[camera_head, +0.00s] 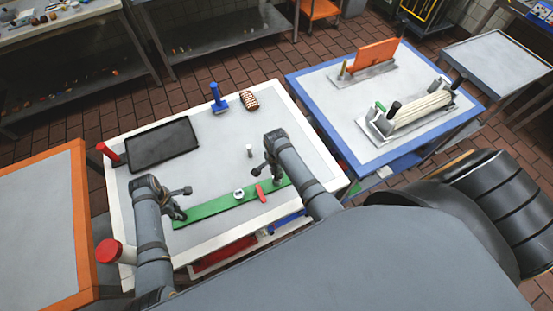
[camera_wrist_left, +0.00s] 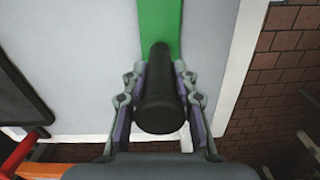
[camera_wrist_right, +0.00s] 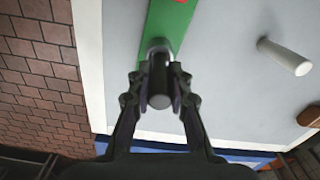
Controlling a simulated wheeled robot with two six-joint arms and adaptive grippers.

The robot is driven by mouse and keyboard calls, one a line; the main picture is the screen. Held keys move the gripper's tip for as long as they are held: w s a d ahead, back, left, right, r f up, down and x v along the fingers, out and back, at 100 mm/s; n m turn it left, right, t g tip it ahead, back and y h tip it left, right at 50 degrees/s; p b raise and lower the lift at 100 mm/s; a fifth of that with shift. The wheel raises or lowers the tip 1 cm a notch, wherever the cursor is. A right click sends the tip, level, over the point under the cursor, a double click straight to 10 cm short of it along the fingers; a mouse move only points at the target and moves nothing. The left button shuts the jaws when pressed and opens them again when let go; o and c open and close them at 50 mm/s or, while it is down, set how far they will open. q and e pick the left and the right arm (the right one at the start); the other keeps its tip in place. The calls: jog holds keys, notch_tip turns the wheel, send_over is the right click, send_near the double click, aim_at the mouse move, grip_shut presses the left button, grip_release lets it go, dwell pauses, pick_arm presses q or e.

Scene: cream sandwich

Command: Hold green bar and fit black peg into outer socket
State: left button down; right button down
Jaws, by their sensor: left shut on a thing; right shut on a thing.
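The green bar (camera_head: 212,206) lies slantwise along the front of the white table. My left gripper (camera_head: 180,214) is at its left end, shut on a thick black handle (camera_wrist_left: 160,95) that lines up with the bar in the left wrist view. My right gripper (camera_head: 277,177) is at the bar's right end, shut on a short dark cylinder, apparently the black peg (camera_wrist_right: 160,85). A pale grey ring shows at the peg's far end, over the bar; whether the peg sits in a socket I cannot tell. A white ring (camera_head: 239,193) and a red oval piece (camera_head: 261,193) sit along the bar's middle.
A small pale cylinder (camera_head: 249,151) stands behind the bar. A black tray (camera_head: 163,147), a blue-handled tool (camera_head: 217,98) and a striped brown block (camera_head: 249,101) are further back. The table's middle is mostly clear.

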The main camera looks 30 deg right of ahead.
notch_tip(320, 180, down, 3)
jog(key=shift+r, duration=0.1)
pick_arm(q)
jog(key=shift+s+a+r, duration=0.15)
jog(key=shift+s+r, duration=0.1)
jog(key=shift+s, duration=0.1)
pick_arm(e)
jog(key=shift+s+a+f, duration=0.1)
jog(key=shift+s+f, duration=0.5)
pick_arm(q)
jog(key=shift+w+f, duration=0.1)
pick_arm(e)
jog(key=c, duration=1.3)
grip_release()
jog(key=shift+f, duration=0.1)
pick_arm(q)
jog(key=shift+w+f, duration=0.2)
jog(key=shift+w, duration=0.2)
pick_arm(e)
jog(key=shift+o, duration=0.4)
jog(key=shift+w+f, duration=0.2)
jog(key=shift+w, duration=0.2)
pick_arm(q)
jog(key=shift+s, duration=0.1)
pick_arm(e)
jog(key=shift+r, duration=0.1)
jog(key=shift+w+r, duration=0.1)
jog(key=shift+r, duration=0.1)
